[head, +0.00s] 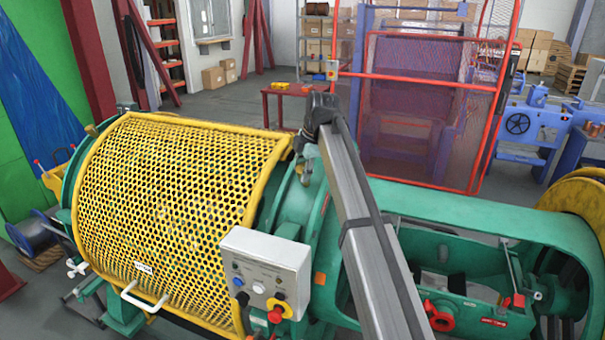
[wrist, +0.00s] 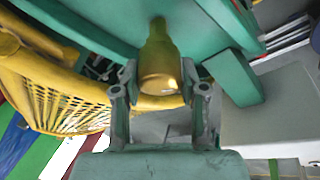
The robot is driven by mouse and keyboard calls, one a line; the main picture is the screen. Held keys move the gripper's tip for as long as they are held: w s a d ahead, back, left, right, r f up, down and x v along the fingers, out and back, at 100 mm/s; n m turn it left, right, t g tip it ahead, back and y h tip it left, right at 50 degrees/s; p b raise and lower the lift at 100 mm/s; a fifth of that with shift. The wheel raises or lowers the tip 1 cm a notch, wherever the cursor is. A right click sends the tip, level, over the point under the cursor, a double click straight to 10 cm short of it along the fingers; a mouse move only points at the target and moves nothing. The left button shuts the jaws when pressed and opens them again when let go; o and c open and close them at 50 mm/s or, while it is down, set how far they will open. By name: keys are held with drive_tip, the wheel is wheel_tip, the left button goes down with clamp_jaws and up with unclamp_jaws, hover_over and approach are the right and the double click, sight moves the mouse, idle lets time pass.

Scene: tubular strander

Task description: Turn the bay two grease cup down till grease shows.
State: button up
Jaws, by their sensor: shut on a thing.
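The brass grease cup (wrist: 160,62) stands out from a green machine surface in the wrist view, its narrow neck at the top and its wider rounded end toward me. My gripper (wrist: 160,80) has a finger on each side of the wide end and is shut on it. No grease shows at the cup, though the seat behind its neck is small and dim. I see no bay number. In the head view my arm crosses the green strander frame (head: 480,205), and I cannot make out the cup or the fingertips there.
The yellow perforated guard (head: 170,165) covers the left bay and lies left of the cup in the wrist view. A grey control box (head: 265,268) with a red button sits in front. A green block (wrist: 233,78) stands close right of the fingers. An open bay lies right of my arm.

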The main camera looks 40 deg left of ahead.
drive_tip(key=m, duration=0.1)
drive_tip(key=m+y+b, duration=0.1)
drive_tip(key=m, duration=0.1)
drive_tip(key=m+t, duration=0.1)
drive_tip(key=shift+s+d+f+b, duration=0.1)
drive_tip(key=shift+f+b, duration=0.15)
drive_tip(key=shift+b, duration=0.1)
drive_tip(key=m+t+y+b, duration=0.1)
drive_tip(key=m, duration=0.3)
drive_tip(key=m+t+b, duration=0.1)
drive_tip(key=m, duration=0.2)
drive_tip(key=m+t, duration=0.2)
drive_tip(key=m, duration=0.2)
drive_tip(key=shift+b, duration=0.35)
drive_tip(key=m+t, duration=0.1)
drive_tip(key=m, duration=0.1)
drive_tip(key=m+t+b, duration=0.1)
drive_tip(key=m, duration=0.2)
drive_tip(key=shift+h, duration=0.4)
drive_tip(key=m+t+h+b, duration=0.1)
drive_tip(key=m, duration=0.3)
drive_tip(key=shift+b, duration=0.3)
drive_tip(key=m+h+b, duration=0.1)
drive_tip(key=m, duration=0.1)
drive_tip(key=m+h+b, duration=0.1)
drive_tip(key=m, duration=0.2)
drive_tip(key=shift+t, duration=0.4)
drive_tip(key=shift+r+m+h+b, duration=0.1)
drive_tip(key=shift+m+h+b, duration=0.55)
drive_tip(key=shift+m, duration=1.05)
